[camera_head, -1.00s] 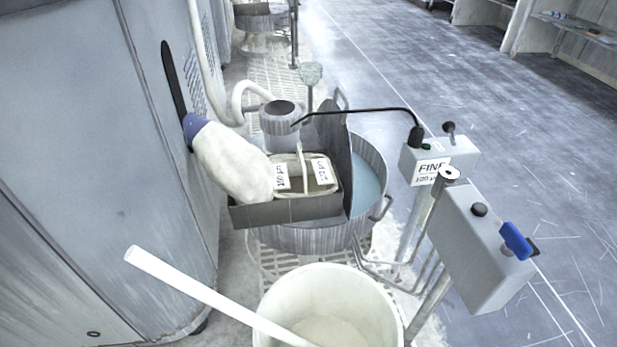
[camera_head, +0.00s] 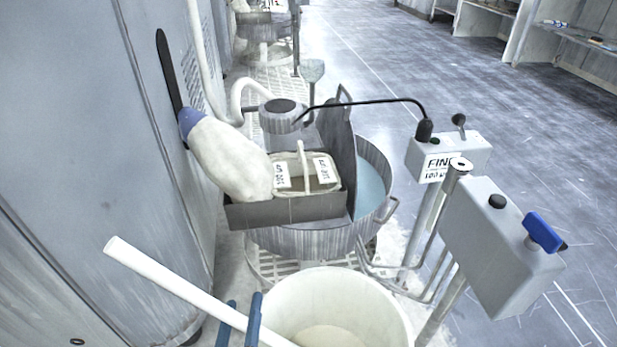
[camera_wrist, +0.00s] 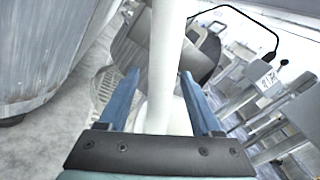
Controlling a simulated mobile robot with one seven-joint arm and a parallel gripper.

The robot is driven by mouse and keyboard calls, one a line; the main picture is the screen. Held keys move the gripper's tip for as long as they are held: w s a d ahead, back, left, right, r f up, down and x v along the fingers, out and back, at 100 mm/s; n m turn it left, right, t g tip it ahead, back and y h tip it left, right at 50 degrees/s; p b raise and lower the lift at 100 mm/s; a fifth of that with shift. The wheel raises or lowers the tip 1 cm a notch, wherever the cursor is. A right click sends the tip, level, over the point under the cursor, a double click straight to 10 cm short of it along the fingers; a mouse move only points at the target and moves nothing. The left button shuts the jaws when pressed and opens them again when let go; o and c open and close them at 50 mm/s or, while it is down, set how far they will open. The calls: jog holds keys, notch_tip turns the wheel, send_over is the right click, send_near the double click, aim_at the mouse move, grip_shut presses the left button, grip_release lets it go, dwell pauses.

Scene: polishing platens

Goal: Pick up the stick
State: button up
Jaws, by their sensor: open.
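The stick (camera_head: 172,284) is a long white rod that leans out of a white bucket (camera_head: 385,303), its upper end pointing up and left. My gripper (camera_head: 240,312) shows its blue fingers at the bottom of the head view, by the stick near the bucket's left rim. In the wrist view the stick (camera_wrist: 166,70) runs between the two open blue fingers of my gripper (camera_wrist: 160,100). I cannot tell whether a finger touches it. The stick's lower end is hidden in the bucket.
Behind the bucket stands a round polishing platen (camera_head: 310,240) with a grey tray (camera_head: 290,211) on it. A grey control box with a blue handle (camera_head: 542,232) stands at the right. A grey cabinet wall (camera_head: 80,130) bounds the left side.

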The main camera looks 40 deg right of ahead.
jog(key=shift+w+d, duration=0.5)
jog(key=shift+w, duration=0.05)
grip_shut()
